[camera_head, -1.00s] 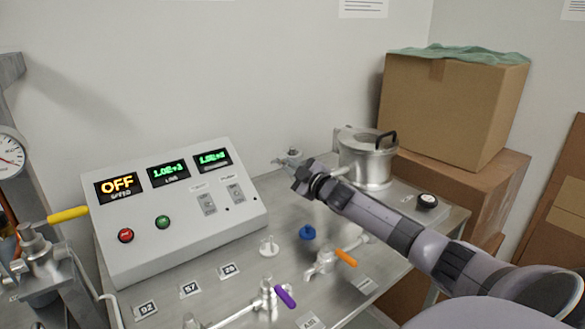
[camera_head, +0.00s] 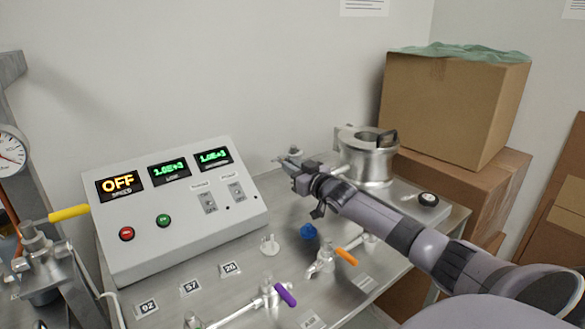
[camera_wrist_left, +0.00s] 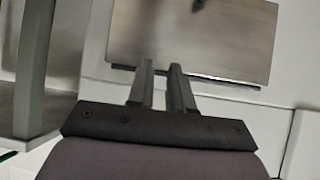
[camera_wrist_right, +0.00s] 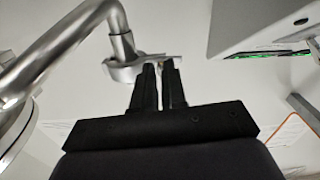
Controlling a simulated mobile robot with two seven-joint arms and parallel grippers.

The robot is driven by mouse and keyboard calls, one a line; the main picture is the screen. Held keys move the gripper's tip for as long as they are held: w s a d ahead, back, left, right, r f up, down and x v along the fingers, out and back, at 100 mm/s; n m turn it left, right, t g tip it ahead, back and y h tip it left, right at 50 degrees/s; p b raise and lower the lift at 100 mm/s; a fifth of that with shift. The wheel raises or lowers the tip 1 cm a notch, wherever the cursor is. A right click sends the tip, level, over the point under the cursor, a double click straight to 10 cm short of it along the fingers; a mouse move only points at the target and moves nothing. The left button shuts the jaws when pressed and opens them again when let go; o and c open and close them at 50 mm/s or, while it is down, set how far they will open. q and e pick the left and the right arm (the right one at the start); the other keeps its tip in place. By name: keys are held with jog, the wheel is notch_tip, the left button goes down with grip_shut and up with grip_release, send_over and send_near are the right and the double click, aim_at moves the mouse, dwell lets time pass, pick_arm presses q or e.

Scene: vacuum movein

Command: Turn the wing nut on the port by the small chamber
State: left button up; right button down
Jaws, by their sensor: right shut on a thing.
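The small chamber (camera_head: 366,160) is a shiny metal pot with a lid and dark handle at the back right of the steel bench. The port (camera_head: 290,155) with its clamp and wing nut sticks out on its left; it also shows as a bent metal pipe ending in a clamp in the right wrist view (camera_wrist_right: 122,68). My right gripper (camera_head: 297,171) is at the port, its fingers (camera_wrist_right: 159,68) nearly together on the wing nut (camera_wrist_right: 160,59), which they mostly hide. My left gripper (camera_wrist_left: 160,66) shows only in its wrist view, fingers close together with a narrow gap, nothing seen between them.
A sloped control box (camera_head: 180,215) with displays stands left of the port. Valves with orange (camera_head: 346,257) and purple (camera_head: 285,295) handles, a blue knob (camera_head: 309,231) and a black knob (camera_head: 428,199) are on the bench. Cardboard boxes (camera_head: 450,105) stand behind at right.

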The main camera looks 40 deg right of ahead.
jog(key=shift+m, duration=0.3)
jog(key=c, duration=1.5)
grip_release()
jog(key=shift+s, duration=0.15)
jog(key=shift+s+a+b, duration=0.15)
jog(key=shift+s+a, duration=0.05)
jog(key=shift+s, duration=1.55)
jog(key=shift+s+a+b, duration=0.15)
jog(key=shift+s+a, duration=0.05)
jog(key=shift+s, duration=1.5)
jog(key=shift+f, duration=0.1)
